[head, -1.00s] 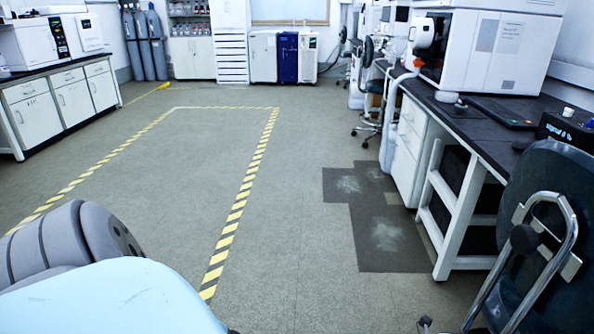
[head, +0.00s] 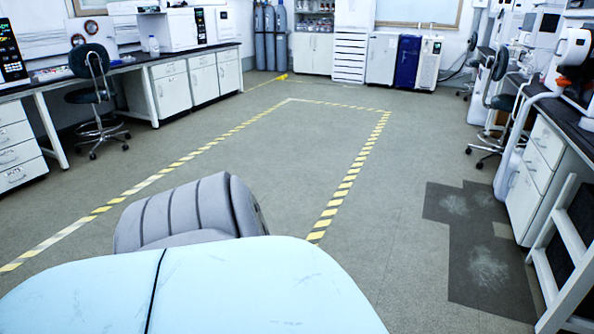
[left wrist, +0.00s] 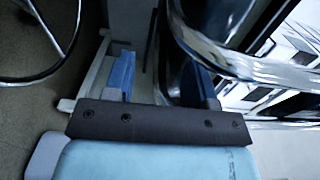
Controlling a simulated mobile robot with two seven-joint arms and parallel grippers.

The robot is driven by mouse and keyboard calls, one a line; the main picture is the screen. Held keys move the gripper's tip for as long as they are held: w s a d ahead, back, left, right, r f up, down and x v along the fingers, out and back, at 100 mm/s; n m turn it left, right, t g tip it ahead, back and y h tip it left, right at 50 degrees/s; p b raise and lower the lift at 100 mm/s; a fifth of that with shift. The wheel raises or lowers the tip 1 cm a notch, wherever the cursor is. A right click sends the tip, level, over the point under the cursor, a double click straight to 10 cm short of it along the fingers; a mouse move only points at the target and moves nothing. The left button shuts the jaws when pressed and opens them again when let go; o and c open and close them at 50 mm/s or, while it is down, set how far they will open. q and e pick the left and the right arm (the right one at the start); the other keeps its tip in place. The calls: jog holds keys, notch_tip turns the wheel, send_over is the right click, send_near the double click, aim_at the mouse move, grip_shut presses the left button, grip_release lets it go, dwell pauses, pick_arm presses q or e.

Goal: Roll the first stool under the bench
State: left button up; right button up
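In the left wrist view, my left gripper (left wrist: 160,75) is open, its two blue fingers apart. A bent chrome tube (left wrist: 235,62), apparently part of a nearby stool, passes close by the right finger; I cannot tell whether they touch. A chrome ring (left wrist: 45,75) shows at the left of that view. In the head view, a dark stool with a backrest (head: 92,62) stands at the left bench (head: 120,62), and another dark stool (head: 498,100) stands by the right bench (head: 570,120). Which is the first stool is unclear. My right gripper is out of view.
Dark floor patches (head: 480,240) lie near the right bench. White cabinets (head: 315,52) and gas cylinders (head: 270,35) stand at the back. My own arm covers the lower foreground.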

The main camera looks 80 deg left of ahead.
pick_arm(q)
jog(key=shift+r, duration=0.2)
jog(key=shift+s+a, duration=0.1)
jog(key=p+v, duration=0.4)
jog(key=v, duration=0.7)
jog(key=shift+s+a+p, duration=0.2)
jog(key=shift+p, duration=0.2)
